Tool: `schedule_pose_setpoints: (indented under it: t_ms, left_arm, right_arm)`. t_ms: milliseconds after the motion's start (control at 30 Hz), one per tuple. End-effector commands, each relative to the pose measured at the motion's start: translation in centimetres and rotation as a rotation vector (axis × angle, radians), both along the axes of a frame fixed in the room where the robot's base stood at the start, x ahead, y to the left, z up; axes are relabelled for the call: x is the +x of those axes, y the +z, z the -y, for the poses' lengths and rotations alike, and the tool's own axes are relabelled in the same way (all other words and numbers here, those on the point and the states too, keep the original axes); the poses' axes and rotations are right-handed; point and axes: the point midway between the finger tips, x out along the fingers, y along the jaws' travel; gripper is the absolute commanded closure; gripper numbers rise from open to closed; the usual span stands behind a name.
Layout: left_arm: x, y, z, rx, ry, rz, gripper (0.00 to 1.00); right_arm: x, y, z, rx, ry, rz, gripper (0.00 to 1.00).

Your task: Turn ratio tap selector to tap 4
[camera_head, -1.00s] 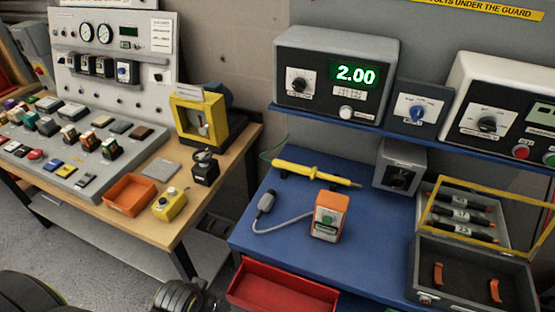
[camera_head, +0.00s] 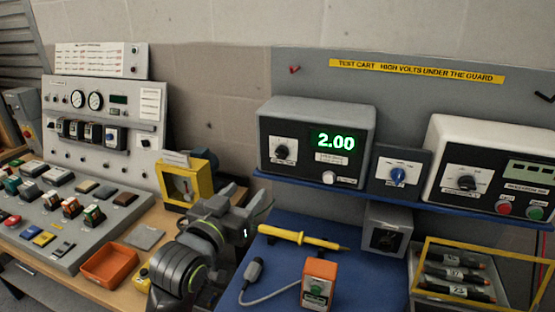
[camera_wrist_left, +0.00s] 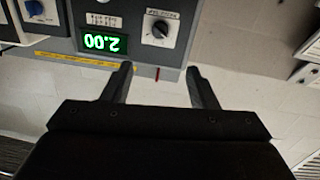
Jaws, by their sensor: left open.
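The meter box (camera_head: 362,112) on the blue shelf has a green display reading 2.00 and a black knob (camera_head: 283,150) on a white dial at its left. The same knob shows upside down in the left wrist view (camera_wrist_left: 160,29). A smaller box beside it carries a blue knob (camera_head: 397,175). The labels are too small to read, so I cannot tell for certain which knob is the ratio tap selector, nor its tap. My left gripper (camera_head: 252,206) is open and empty, below and left of the meter box, apart from both knobs. My right gripper is out of view.
A yellow probe (camera_head: 302,237) and an orange box (camera_head: 319,283) lie on the blue bench. A yellow-framed guard (camera_head: 480,249) stands at the right. A yellow device (camera_head: 183,183) and an orange tray (camera_head: 110,264) are on the wooden table. The space before the meter box is clear.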

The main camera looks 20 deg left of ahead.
Motion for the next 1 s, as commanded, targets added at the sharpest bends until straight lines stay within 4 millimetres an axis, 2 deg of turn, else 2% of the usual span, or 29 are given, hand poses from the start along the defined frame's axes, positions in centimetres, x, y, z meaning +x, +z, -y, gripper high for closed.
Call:
schedule_pose_setpoints:
  t_ms: [167, 700, 1000]
  left_arm:
    - [1.6, 0.2, 0.2, -0.002, -0.001, 0.000, 0.47]
    - [10.6, 0.2, 1.2, -0.001, 0.000, -0.003, 0.47]
    - [14.9, 0.2, 1.7, -0.001, 0.000, -0.002, 0.47]
  right_arm:
    - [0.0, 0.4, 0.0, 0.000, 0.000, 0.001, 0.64]
    - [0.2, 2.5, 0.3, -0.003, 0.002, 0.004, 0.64]
    - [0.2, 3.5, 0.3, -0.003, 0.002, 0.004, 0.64]
